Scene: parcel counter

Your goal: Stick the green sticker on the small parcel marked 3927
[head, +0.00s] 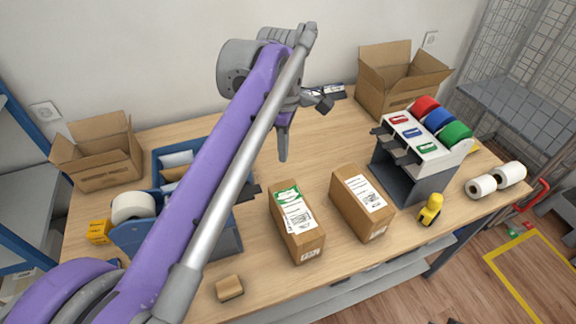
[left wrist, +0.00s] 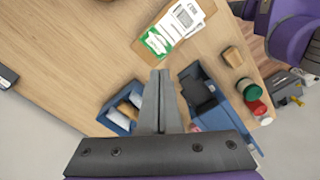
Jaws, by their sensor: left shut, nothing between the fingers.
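A brown parcel (head: 308,245) lies at the middle of the counter with a white label and a green sticker (head: 287,194) on its top. The parcel (left wrist: 147,29) and green sticker (left wrist: 157,41) also show in the left wrist view. A second brown parcel (head: 348,190) with a white label lies to its right. I cannot read the number on either parcel for sure. My left gripper (head: 283,158) is shut and empty above the counter, behind the stickered parcel in the head view; its closed fingertips (left wrist: 160,72) point toward that parcel. My right gripper is not in view.
A dispenser (head: 400,172) with red, blue and green rolls stands at the right, a yellow object (head: 431,209) in front. Open cartons (head: 107,160) (head: 392,75) stand at the back. A blue bin (head: 165,150), tape dispenser (head: 133,207) and small block (head: 229,288) are left.

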